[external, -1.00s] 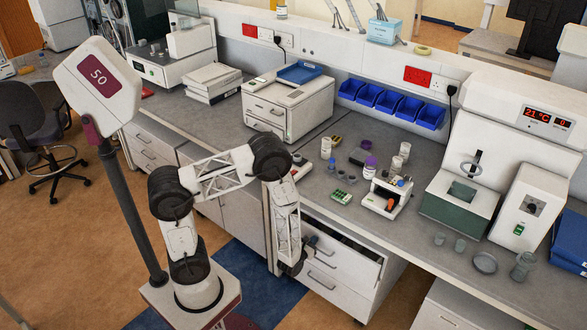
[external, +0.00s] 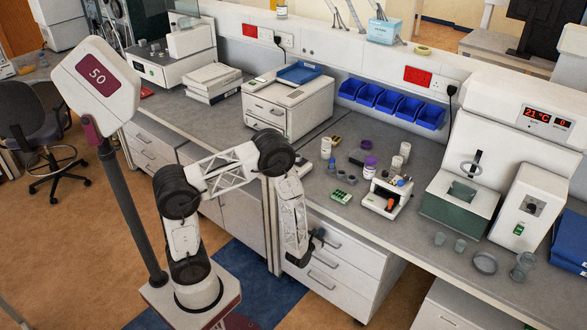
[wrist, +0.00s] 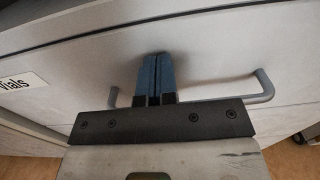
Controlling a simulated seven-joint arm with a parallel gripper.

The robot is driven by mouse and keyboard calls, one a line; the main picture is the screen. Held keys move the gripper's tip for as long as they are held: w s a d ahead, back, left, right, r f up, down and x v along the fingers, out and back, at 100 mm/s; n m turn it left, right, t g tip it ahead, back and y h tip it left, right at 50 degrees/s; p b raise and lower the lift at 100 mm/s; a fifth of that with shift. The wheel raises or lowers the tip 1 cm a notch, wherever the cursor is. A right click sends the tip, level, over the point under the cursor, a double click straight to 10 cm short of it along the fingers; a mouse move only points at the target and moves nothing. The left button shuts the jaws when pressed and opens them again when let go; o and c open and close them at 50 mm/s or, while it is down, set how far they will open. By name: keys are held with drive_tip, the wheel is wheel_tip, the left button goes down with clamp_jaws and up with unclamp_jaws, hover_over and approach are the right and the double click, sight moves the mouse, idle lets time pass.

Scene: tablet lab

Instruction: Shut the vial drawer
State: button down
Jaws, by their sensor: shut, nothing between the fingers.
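The vial drawer (external: 352,250) is the top drawer of the white unit under the bench. Its front looks level with the drawers below, and no inside shows. In the wrist view its pale front (wrist: 215,50) fills most of the picture, with a "Vials" label (wrist: 20,83) at the left and a grey bar handle (wrist: 262,90). My gripper (wrist: 157,60) is shut and empty. Its fingertips are against or very close to the drawer front, between the handle's ends. In the external view my gripper (external: 318,238) is at the drawer's left part.
Lower drawers (external: 325,278) sit beneath in the same unit. The bench top above holds bottles, a small white device (external: 386,198) and a green item (external: 341,197). The floor in front of the unit is clear, with a blue mat (external: 250,280).

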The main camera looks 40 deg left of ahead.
drive_tip(key=shift+w, duration=0.35)
drive_tip(key=s, duration=1.4)
drive_tip(key=shift+s, duration=0.4)
drive_tip(key=shift+w, duration=0.1)
